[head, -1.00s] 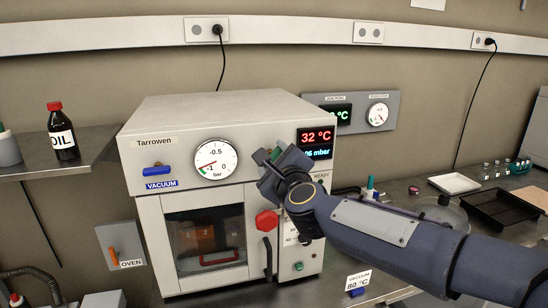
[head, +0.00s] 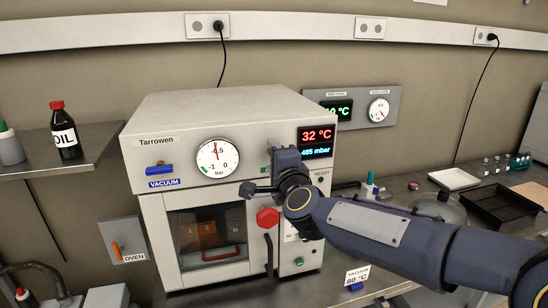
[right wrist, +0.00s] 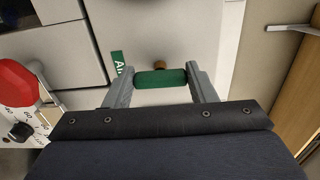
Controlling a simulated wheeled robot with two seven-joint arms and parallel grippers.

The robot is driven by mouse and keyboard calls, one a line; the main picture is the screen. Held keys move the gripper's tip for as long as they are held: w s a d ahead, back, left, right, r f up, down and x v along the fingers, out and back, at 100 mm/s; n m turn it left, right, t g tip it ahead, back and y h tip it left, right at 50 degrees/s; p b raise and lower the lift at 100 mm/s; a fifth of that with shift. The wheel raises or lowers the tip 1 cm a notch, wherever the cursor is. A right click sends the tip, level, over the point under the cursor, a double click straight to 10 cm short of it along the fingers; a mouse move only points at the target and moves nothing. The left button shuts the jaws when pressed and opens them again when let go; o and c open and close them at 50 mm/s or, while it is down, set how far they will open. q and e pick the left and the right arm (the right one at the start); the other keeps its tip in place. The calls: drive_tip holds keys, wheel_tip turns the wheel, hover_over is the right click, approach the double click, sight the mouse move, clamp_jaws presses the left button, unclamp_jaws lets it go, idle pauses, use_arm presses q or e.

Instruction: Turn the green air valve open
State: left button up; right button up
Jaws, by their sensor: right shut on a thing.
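The green air valve handle (right wrist: 160,78) lies crosswise between the two fingers of my right gripper (right wrist: 163,77) in the right wrist view, with its brass stem behind it. The gripper is shut on it. A green label (right wrist: 117,65), partly hidden, is beside the left finger. In the head view my right gripper (head: 263,170) is at the oven's front panel, between the gauge and the displays, and hides the valve. The gauge (head: 217,158) needle points near -0.5 bar. The lower display (head: 316,152) reads 485 mbar. My left gripper is out of view.
The white vacuum oven (head: 220,115) has a blue vacuum handle (head: 158,170), a red knob (head: 268,217) and a dark door handle (head: 268,255) close below my gripper. A shelf (head: 85,152) with an oil bottle (head: 64,130) is at left. Black and white trays are on the bench at right.

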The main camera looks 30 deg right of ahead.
drive_tip(key=shift+f, duration=0.1)
idle(0.5)
drive_tip(key=o, duration=1)
drive_tip(key=v, duration=0.7)
drive_tip(key=shift+s+a, duration=0.15)
drive_tip(key=shift+s, duration=0.25)
drive_tip(key=s+a+f+n+g+y, duration=0.5)
drive_tip(key=s+a+f+n+y, duration=0.4)
drive_tip(key=n, duration=0.4)
drive_tip(key=s+f+n+g, duration=0.2)
drive_tip(key=s+f, duration=0.2)
drive_tip(key=s+f+n+g, duration=0.2)
drive_tip(key=s+f, duration=0.2)
drive_tip(key=s+f+n+g+h, duration=0.1)
drive_tip(key=s+f+n+g, duration=0.1)
drive_tip(key=s+f+g, duration=0.1)
drive_tip(key=shift+s+a+f, duration=0.1)
drive_tip(key=shift+s+f, duration=0.2)
drive_tip(key=shift+f, duration=0.25)
drive_tip(key=shift+s+f, duration=0.3)
drive_tip(key=shift+f, duration=0.3)
